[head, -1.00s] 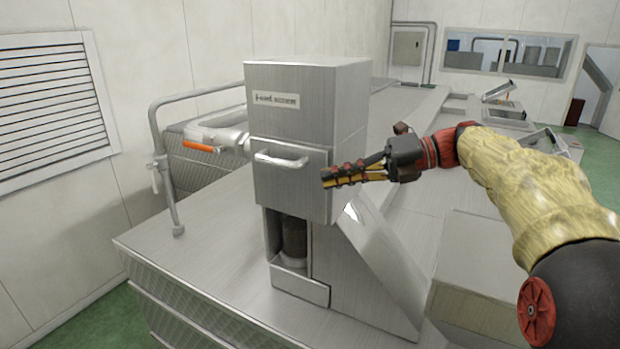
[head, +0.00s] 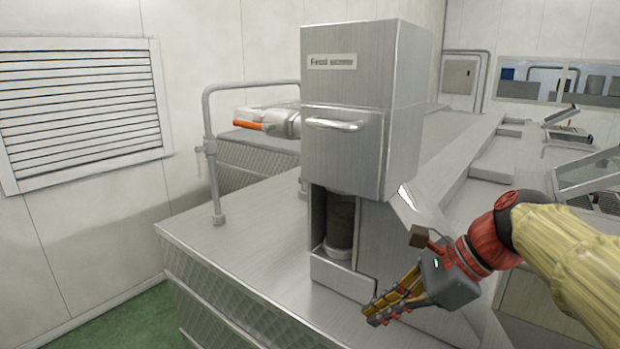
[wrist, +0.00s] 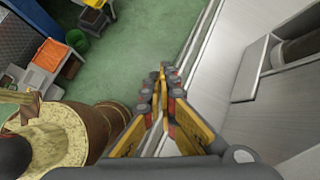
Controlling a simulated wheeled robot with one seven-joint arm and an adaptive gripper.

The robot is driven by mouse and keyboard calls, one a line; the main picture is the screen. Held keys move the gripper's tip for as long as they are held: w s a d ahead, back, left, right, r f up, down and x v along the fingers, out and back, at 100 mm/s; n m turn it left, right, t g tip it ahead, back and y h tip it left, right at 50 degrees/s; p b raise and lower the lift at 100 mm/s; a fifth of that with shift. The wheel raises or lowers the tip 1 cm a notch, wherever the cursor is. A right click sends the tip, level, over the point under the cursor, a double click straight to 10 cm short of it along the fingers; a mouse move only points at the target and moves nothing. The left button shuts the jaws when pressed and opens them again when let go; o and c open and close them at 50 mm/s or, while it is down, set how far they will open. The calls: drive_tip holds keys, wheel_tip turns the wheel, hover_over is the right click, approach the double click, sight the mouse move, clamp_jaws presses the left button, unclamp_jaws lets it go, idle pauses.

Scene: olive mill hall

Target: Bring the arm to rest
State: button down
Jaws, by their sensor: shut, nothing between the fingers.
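My gripper (head: 370,314) is low in the head view, in front of the lower housing of the feed screw machine (head: 342,75). Its fingers point down and to the left. In the wrist view its fingertips (wrist: 162,72) meet, with nothing between them. My arm comes in from the right edge of the head view in its yellow cover, bent at the wrist. The gripper appears apart from the machine, though the exact gap cannot be told.
The steel platform (head: 250,255) spreads around the machine. In the wrist view, green floor (wrist: 120,55) lies below, with an orange crate (wrist: 48,55) and a green bucket (wrist: 77,40).

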drive_tip(key=s+d+f+n+t+h+b, duration=0.1)
drive_tip(key=s+f+n+b, duration=0.3)
drive_tip(key=f, duration=0.6)
drive_tip(key=s+d+f+n+h+b, duration=0.3)
drive_tip(key=s+f+n+b, duration=0.2)
drive_tip(key=f+n, duration=0.4)
drive_tip(key=s+d+f+n+t+h+b, duration=0.1)
drive_tip(key=s+f+n+b, duration=0.4)
drive_tip(key=f, duration=0.6)
drive_tip(key=shift+d+f+n+t+h+b, duration=0.3)
drive_tip(key=shift+d+f+n+h+b, duration=0.1)
drive_tip(key=shift+d+n+h+b, duration=0.6)
drive_tip(key=shift+a, duration=0.1)
